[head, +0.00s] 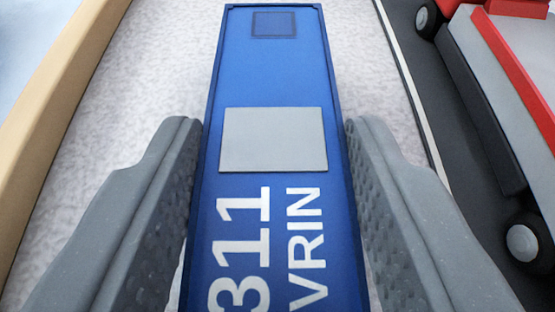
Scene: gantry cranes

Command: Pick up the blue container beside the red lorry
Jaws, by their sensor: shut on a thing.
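The blue container (272,75) lies lengthwise up the middle of the head view. Its top has a grey panel, a small dark square at the far end, and white lettering "311" and "VRIN". My gripper (274,150) has one grey finger on each side of the container, shut on its long sides. The container's near end is cut off by the bottom of the picture. The red lorry (510,60) is at the right, partly out of view, with a red and grey body and dark wheels. I cannot tell whether the container touches the ground.
Pale speckled ground (150,90) lies on both sides of the container. A tan edge or kerb (60,110) runs along the left, with a light blue surface beyond it. A dark road with a white line (415,100) runs along the right, under the lorry.

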